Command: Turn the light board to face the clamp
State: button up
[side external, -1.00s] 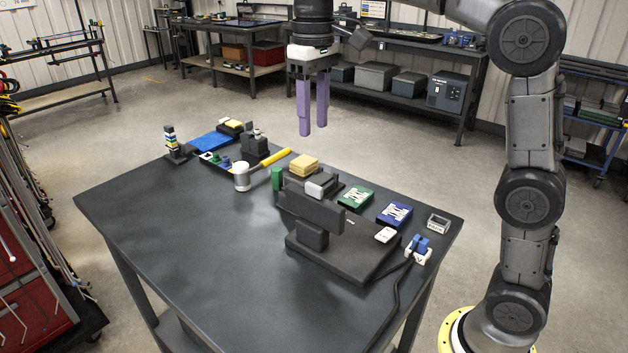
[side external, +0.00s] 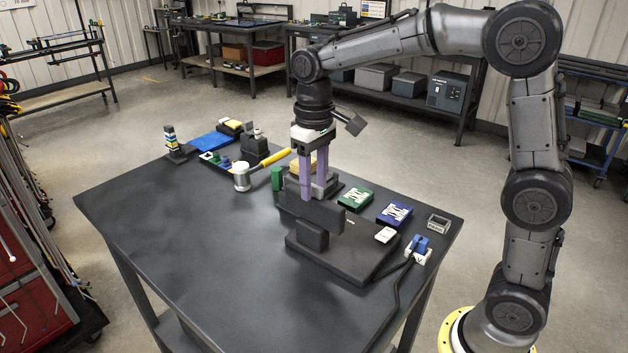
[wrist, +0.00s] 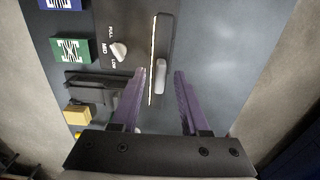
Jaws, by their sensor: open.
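The light board (side external: 311,210) is a dark upright panel on a dark base plate (side external: 355,250); its back shows in the side view. In the wrist view I see the light board (wrist: 163,35) edge-on from above, with a thin bright strip along its left side and a grey block on its right. The clamp (wrist: 102,82), dark with a grey jaw, lies to the left of the board. My gripper (wrist: 160,76) is open and points down, its purple fingers on either side of the board's lower part. In the side view my gripper (side external: 313,197) is at the board's top edge; contact is unclear.
A white knob (wrist: 118,52) beside FULL, MID and LOW marks sits left of the board. Green (side external: 356,198) and blue (side external: 394,214) boxes, a yellow block (wrist: 76,115) and a yellow-handled hammer (side external: 262,168) are nearby. The table's front left is clear.

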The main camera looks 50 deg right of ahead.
grip_shut()
dwell(1.4)
